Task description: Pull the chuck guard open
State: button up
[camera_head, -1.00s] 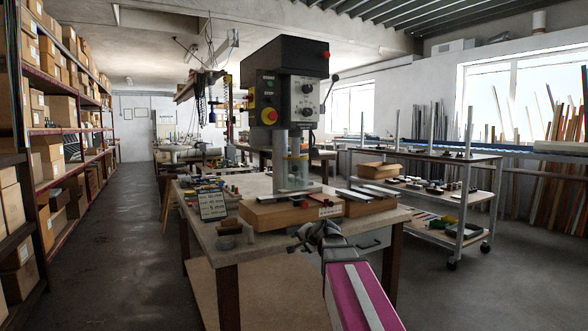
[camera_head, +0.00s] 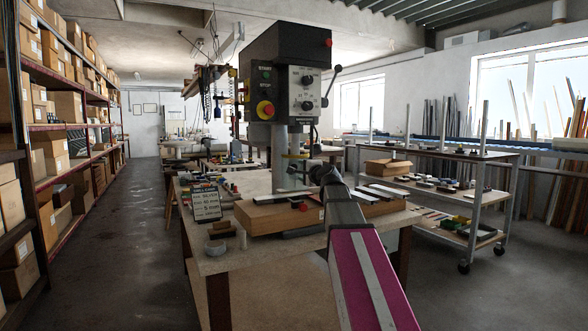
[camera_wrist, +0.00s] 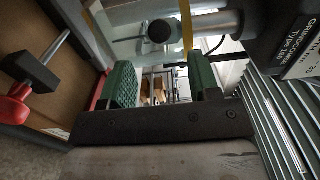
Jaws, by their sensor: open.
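The drill press (camera_head: 284,80) stands on the bench, with a black head, a control panel and a grey column. Its chuck guard (camera_head: 296,168) shows as a small clear, yellow-edged shape below the head, partly behind my wrist. In the wrist view a clear panel with a yellow strip (camera_wrist: 187,28) lies beyond the fingers. A round black knob (camera_wrist: 159,31) sits in front of that panel. My gripper (camera_wrist: 162,82) is open, its green-padded fingers apart with nothing held between them. The knob appears beyond the fingertips; I cannot tell the exact gap. In the head view my wrist hides the fingers.
A wooden block (camera_head: 280,214) lies at the drill's base. A sign (camera_head: 206,202) stands on the left of the bench (camera_head: 222,262). A wheeled trolley (camera_head: 475,200) stands at right. The aisle (camera_head: 140,235) at left is clear.

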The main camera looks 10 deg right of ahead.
jog(key=x, duration=0.8)
jog(key=shift+w, duration=0.15)
grip_shut()
